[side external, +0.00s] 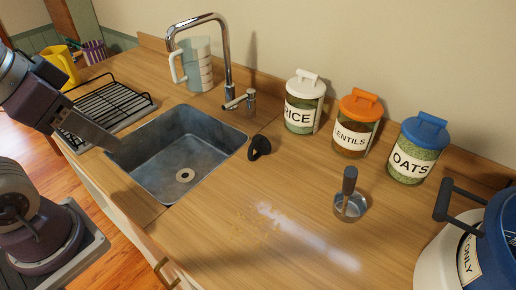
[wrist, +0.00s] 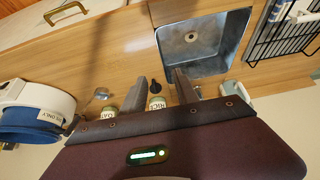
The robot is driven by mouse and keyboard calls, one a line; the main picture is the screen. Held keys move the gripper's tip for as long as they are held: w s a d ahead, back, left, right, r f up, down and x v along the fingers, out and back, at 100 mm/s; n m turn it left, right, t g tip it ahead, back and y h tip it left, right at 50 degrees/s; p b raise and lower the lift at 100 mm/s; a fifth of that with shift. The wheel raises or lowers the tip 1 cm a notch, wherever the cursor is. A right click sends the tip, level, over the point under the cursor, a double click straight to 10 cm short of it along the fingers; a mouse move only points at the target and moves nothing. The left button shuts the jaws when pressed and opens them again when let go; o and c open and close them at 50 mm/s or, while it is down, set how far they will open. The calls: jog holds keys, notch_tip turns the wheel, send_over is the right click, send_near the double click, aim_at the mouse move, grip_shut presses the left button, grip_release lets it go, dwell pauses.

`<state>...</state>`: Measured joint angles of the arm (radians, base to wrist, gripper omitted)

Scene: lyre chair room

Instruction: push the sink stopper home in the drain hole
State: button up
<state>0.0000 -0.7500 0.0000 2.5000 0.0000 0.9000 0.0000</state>
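The black sink stopper (side external: 259,147) lies on the counter just right of the sink, with its handle part up or tilted; I cannot tell which. It also shows in the wrist view (wrist: 155,87), in line with the gap between my fingers but well beyond them. The grey metal sink (side external: 150,165) is empty, and its round drain hole (side external: 185,175) is uncovered in the basin floor. The drain hole also shows in the wrist view (wrist: 191,37). My gripper (side external: 113,145) is above the sink's left edge. In the wrist view my gripper (wrist: 160,75) is open and empty.
A chrome faucet (side external: 222,60) and a clear jug (side external: 196,65) stand behind the sink. A black dish rack (side external: 105,105) is left of it.

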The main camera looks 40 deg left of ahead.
jog(key=o, duration=0.9)
jog(key=shift+o, duration=0.2)
jog(key=g+h, duration=0.1)
jog(key=h, duration=0.1)
send_near(255, 140)
notch_tip(255, 140, down, 3)
jog(key=shift+n, duration=0.3)
jog(key=x, duration=0.4)
jog(key=w+x, duration=0.1)
jog(key=x, duration=0.3)
jog(key=shift+r, duration=0.15)
